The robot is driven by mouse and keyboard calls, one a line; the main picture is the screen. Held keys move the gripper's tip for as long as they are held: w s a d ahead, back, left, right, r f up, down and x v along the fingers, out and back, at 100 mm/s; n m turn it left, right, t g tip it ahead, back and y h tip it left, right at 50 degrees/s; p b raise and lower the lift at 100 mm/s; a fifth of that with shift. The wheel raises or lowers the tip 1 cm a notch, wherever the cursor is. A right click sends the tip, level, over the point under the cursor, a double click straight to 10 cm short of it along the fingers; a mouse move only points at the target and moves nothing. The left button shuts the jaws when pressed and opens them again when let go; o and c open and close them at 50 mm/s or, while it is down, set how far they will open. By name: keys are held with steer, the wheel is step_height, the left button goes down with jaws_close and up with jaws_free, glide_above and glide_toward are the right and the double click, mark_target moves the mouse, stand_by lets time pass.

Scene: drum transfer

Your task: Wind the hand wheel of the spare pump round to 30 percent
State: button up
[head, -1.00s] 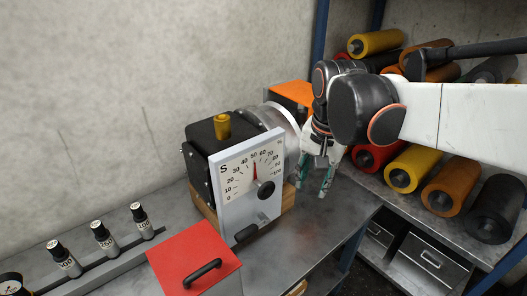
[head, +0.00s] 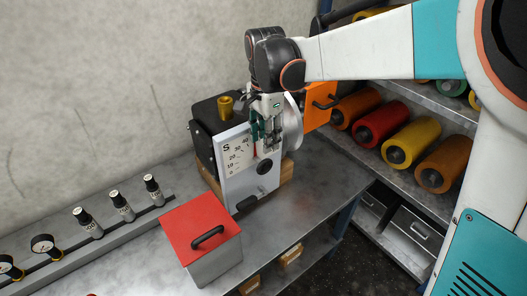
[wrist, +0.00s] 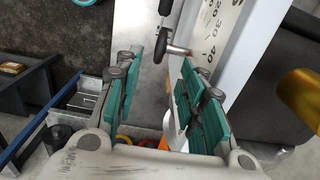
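The spare pump (head: 213,118) is a black box with a pale upright dial plate (head: 240,186) marked S. On the plate's face is a dark, round hand wheel (head: 265,168). In the wrist view, a dark rounded part of the hand wheel (wrist: 158,49) shows between and beyond the fingertips, apart from the teal pads. My gripper (head: 263,150) is open and empty, pointing down in front of the dial, just above the hand wheel. It also shows in the wrist view (wrist: 160,62). The scale's upper part and most of the red pointer are hidden behind my gripper.
A grey box with a red lid (head: 203,232) stands in front of the pump. A rail with black-capped bottles (head: 122,206) runs along the wall at left. Orange, red and yellow rolls (head: 378,124) lie on the right shelf. The bench right of the pump (head: 325,172) is clear.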

mark_target(265, 160)
step_height(265, 160, down, 11)
steer(key=shift+r+b, duration=0.15)
steer(key=shift+b, duration=0.8)
steer(key=shift+c, duration=0.3)
jaws_close()
